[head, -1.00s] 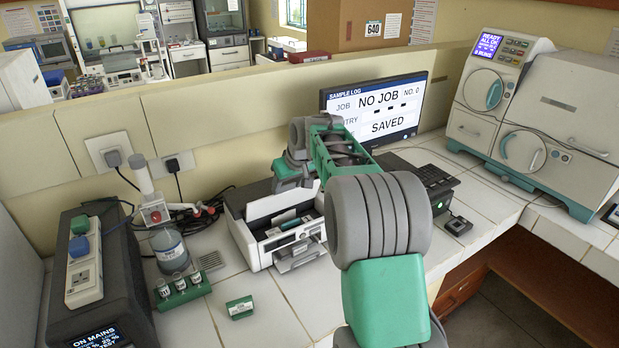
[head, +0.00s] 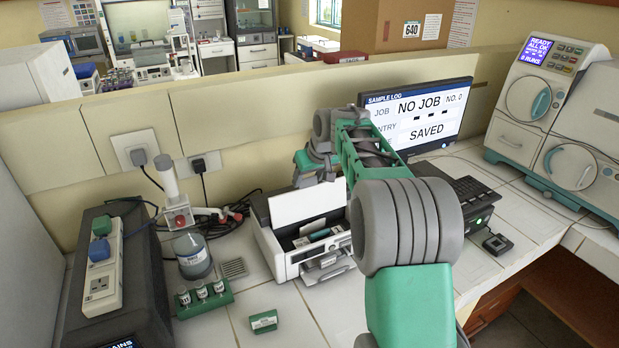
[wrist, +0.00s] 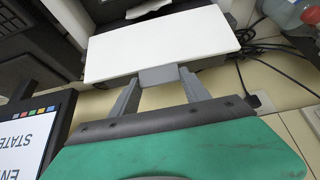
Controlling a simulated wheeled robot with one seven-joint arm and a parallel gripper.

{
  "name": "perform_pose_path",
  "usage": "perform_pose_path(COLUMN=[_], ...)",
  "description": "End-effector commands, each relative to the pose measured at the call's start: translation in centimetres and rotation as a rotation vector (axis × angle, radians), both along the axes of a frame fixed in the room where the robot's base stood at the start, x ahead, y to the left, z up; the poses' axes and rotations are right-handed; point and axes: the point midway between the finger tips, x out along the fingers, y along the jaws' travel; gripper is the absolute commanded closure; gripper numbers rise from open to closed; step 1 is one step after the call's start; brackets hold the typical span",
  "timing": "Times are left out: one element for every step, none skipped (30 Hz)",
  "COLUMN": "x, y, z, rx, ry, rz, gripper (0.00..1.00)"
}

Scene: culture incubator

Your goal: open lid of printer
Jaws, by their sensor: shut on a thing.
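The printer (head: 283,252) stands on the tiled counter in the head view. Its white lid (head: 306,206) is raised and leans back, and the inside with a dark and teal part shows below it. In the wrist view the lid is a white panel (wrist: 160,44) with a small grey tab (wrist: 160,76) at its edge. My gripper (wrist: 160,88) is shut on the lid at this tab, one finger on each side. In the head view my arm reaches over the printer's right side, and the fingertips are hard to make out behind the lid's top edge.
A monitor (head: 420,113) and a dark keyboard (head: 458,193) stand right of the printer. A bottle (head: 193,256), a green vial rack (head: 204,300) and a small green box (head: 264,321) are to its left and front. Cables lie behind.

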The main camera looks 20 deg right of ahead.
Motion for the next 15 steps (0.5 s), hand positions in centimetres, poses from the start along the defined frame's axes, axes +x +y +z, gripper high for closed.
perform_pose_path(x=[0.28, 0.28, 0.29, 0.29, 0.29, 0.30, 0.30, 0.29, 0.27, 0.25, 0.23, 0.19, 0.17, 0.14, 0.12], y=[0.03, 0.03, 0.03, 0.03, 0.03, 0.03, 0.01, 0.00, -0.01, -0.02, -0.05, -0.10, -0.13, -0.18, -0.22], z=[0.51, 0.52, 0.54, 0.54, 0.55, 0.56, 0.57, 0.57, 0.55, 0.51, 0.46, 0.41, 0.38, 0.35, 0.32], rx=[-0.002, -0.002, -0.002, -0.002, -0.002, -0.002, -0.002, -0.002, -0.002, -0.002, -0.002, -0.001, -0.001, -0.001, -0.001], ry=[-0.014, -0.014, -0.014, -0.014, -0.014, -0.015, -0.015, -0.015, -0.014, -0.013, -0.012, -0.010, -0.010, -0.009, -0.008], rz=[0.000, 0.000, 0.000, 0.000, 0.000, 0.000, 0.000, 0.000, 0.000, -0.001, -0.001, -0.002, -0.002, -0.003, -0.003], gripper=[1.00, 1.00, 1.00, 1.00, 1.00, 1.00, 1.00, 0.44, 0.41, 0.38, 0.36, 0.33, 0.30, 0.28, 0.25])
